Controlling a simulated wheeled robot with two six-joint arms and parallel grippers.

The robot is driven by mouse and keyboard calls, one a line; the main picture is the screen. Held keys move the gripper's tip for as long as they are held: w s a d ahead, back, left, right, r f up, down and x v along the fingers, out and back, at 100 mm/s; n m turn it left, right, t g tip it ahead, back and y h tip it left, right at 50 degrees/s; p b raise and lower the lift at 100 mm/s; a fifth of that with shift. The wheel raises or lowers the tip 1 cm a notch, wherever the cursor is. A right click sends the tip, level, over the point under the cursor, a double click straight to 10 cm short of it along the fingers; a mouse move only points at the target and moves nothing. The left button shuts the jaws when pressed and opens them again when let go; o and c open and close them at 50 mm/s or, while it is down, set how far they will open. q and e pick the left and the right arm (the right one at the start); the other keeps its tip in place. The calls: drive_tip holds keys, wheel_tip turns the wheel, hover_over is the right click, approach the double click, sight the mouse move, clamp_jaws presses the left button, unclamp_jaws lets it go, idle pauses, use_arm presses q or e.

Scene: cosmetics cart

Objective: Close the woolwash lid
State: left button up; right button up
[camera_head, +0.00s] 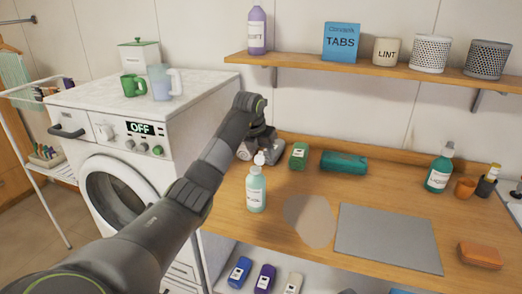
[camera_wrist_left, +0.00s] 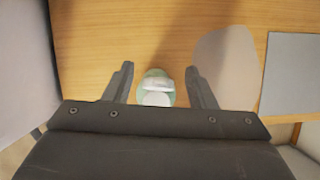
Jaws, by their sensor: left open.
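The woolwash appears to be the pale green bottle (camera_head: 256,190) standing upright on the wooden counter; its label is too small to read surely. Its white lid (camera_head: 261,158) sticks up at the top and looks raised. My left gripper (camera_head: 260,150) is open just above and behind the bottle top. In the left wrist view, the white lid (camera_wrist_left: 156,91) and green bottle shoulder lie between the spread fingertips of my left gripper (camera_wrist_left: 158,72), with gaps on both sides. My right gripper is not in view.
A grey mat (camera_head: 388,238) and a pale round patch (camera_head: 310,220) are to the right. The washing machine (camera_head: 150,150) stands left. A shelf (camera_head: 370,69) runs above.

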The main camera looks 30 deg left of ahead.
use_arm(q)
drive_tip(key=shift+w+f, duration=0.1)
drive_tip(key=shift+f, duration=0.1)
drive_tip(key=c, duration=1)
